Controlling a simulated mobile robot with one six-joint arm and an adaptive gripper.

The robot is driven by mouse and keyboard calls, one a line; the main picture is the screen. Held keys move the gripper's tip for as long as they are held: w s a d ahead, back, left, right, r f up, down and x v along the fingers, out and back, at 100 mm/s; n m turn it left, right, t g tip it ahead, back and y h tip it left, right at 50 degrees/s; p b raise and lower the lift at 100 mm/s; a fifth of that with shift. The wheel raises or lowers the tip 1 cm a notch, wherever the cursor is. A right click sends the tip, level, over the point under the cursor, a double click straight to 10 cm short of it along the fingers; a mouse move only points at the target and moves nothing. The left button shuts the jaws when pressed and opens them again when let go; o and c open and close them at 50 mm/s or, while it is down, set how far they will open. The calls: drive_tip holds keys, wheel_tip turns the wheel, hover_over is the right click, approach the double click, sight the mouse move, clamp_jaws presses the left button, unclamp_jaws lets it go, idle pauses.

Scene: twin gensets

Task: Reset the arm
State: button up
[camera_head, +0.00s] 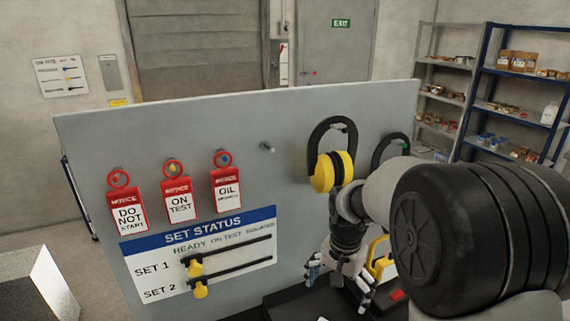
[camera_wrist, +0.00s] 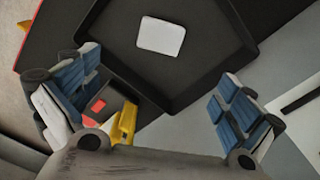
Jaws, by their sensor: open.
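My arm (camera_head: 440,225) reaches in from the right in the head view, in front of the grey board. My gripper (camera_head: 338,278) hangs downward at its end, low in front of the board. In the wrist view my gripper (camera_wrist: 172,112) has its two blue-padded fingers wide apart with nothing between them. Beyond the fingers is a dark tray (camera_wrist: 235,62) with a white card (camera_wrist: 161,37) lying in it. A yellow object (camera_wrist: 124,122) shows beside the left finger; I cannot tell if they touch.
The grey board (camera_head: 285,200) carries red notice tags (camera_head: 176,200), a set status panel (camera_head: 205,250) with yellow sliders, and yellow ear defenders (camera_head: 333,170). Shelves (camera_head: 515,105) stand at the back right. A pale box (camera_head: 35,285) stands at the lower left.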

drive_tip(key=s+r+n+t, duration=0.2)
drive_tip(key=s+r+n, duration=0.1)
drive_tip(key=s+r, duration=0.85)
drive_tip(key=s+r+n+t, duration=0.1)
drive_tip(key=s+n, duration=0.3)
drive_tip(key=s, duration=0.9)
drive_tip(key=shift+s+r+t, duration=0.2)
drive_tip(key=shift+s+t, duration=0.1)
drive_tip(key=shift+t, duration=0.4)
drive_tip(key=shift+c, duration=0.4)
